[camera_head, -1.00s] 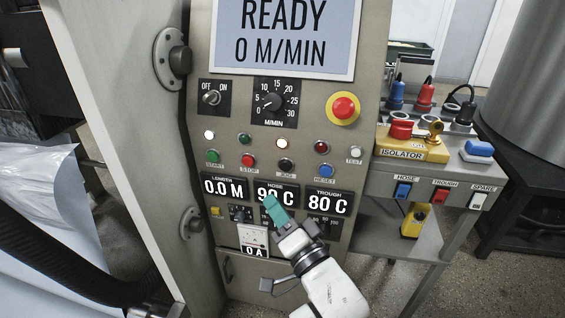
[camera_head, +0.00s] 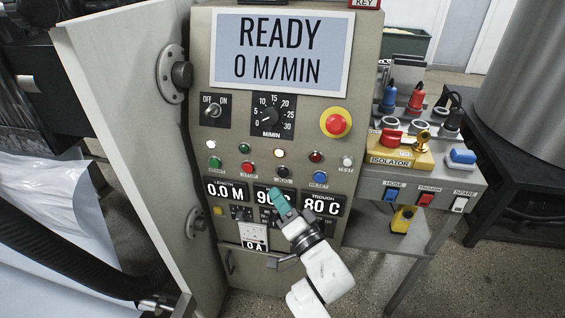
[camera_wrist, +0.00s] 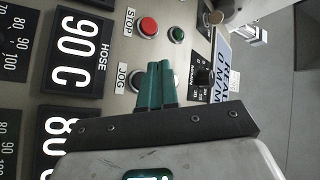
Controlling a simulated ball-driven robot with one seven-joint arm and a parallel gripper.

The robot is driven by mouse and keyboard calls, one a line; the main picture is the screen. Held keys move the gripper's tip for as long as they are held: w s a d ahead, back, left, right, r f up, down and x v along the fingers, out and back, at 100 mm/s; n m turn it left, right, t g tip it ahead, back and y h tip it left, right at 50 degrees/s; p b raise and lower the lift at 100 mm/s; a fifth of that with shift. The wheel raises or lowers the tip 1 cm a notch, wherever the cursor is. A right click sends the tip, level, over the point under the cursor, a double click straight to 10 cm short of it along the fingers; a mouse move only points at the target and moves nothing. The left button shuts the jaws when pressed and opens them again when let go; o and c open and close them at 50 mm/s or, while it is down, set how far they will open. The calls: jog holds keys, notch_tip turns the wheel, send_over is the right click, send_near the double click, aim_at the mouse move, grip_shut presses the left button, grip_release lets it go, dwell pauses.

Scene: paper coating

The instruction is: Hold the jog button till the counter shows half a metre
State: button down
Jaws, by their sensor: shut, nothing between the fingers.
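The jog button (camera_head: 283,171) is a small dark button in the lower row of the control panel, between the red STOP button (camera_head: 247,167) and the blue RESET button (camera_head: 320,177). The length counter (camera_head: 226,191) reads 0.0 M. My gripper (camera_head: 278,195) has teal fingers, shut and empty, with their tips just below the jog button in front of the HOSE display (camera_head: 262,195). In the wrist view the fingers (camera_wrist: 161,66) lie beside the JOG label (camera_wrist: 122,78) and partly cover the jog button (camera_wrist: 140,78). No contact is visible.
The screen (camera_head: 279,52) reads READY, 0 M/MIN. A red emergency stop (camera_head: 336,122) and the speed dial (camera_head: 272,115) sit above the buttons. The TROUGH display (camera_head: 321,206) reads 80 C. A side shelf with a yellow isolator (camera_head: 397,152) stands at right.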

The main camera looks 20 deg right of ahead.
aim_at(283, 172)
jog(key=w+d+p, duration=0.2)
jog(key=w, duration=0.1)
jog(key=shift+d+p, duration=0.15)
jog(key=shift+p, duration=0.25)
jog(key=shift+w, duration=0.15)
dwell(1.7)
jog(key=shift+w+d+p, duration=0.25)
jog(key=shift+p, duration=0.05)
